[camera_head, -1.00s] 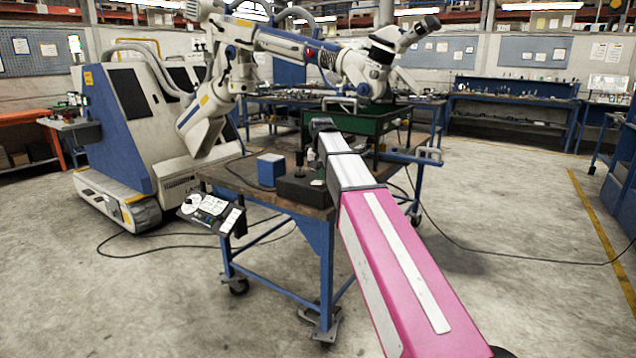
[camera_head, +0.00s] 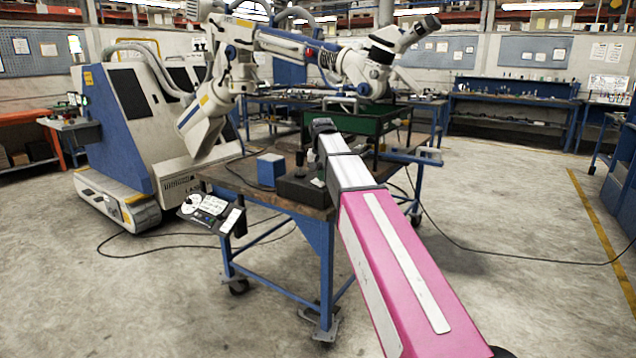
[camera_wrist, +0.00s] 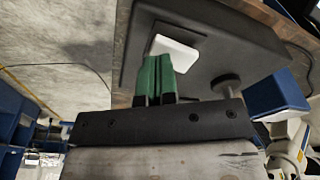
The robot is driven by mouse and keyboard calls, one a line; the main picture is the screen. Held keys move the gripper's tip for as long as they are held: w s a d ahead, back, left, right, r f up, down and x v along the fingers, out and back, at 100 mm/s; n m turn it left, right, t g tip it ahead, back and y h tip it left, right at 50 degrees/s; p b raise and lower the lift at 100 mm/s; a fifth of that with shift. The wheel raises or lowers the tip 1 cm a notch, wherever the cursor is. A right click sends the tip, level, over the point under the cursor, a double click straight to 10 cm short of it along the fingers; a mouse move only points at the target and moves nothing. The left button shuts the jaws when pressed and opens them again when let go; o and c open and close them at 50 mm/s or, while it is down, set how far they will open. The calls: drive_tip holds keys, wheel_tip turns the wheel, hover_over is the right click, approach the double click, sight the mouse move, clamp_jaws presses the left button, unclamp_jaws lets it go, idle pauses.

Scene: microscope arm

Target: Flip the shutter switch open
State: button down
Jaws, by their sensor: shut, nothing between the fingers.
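The shutter switch is a white rocker plate (camera_wrist: 174,53) on top of a black box (camera_wrist: 215,25) in the wrist view. My gripper (camera_wrist: 158,60) has green fingers pressed together with nothing between them. Their tips overlap the switch's near edge in the picture; I cannot tell whether they touch it. In the head view the black box (camera_head: 298,190) sits at the front edge of the cart, beside my arm. My fingers are hard to make out there, and the switch is small beside the arm.
A black knob on a post (camera_wrist: 227,86) stands on the box close to my fingers. A blue block (camera_head: 270,169) lies left of the box on the cart top (camera_head: 232,178). A green tray (camera_head: 372,122) and a white microscope arm (camera_head: 365,72) are behind. A control panel (camera_head: 210,210) hangs at the cart's front left.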

drive_tip(key=shift+r, duration=3.25)
drive_tip(key=shift+d, duration=0.1)
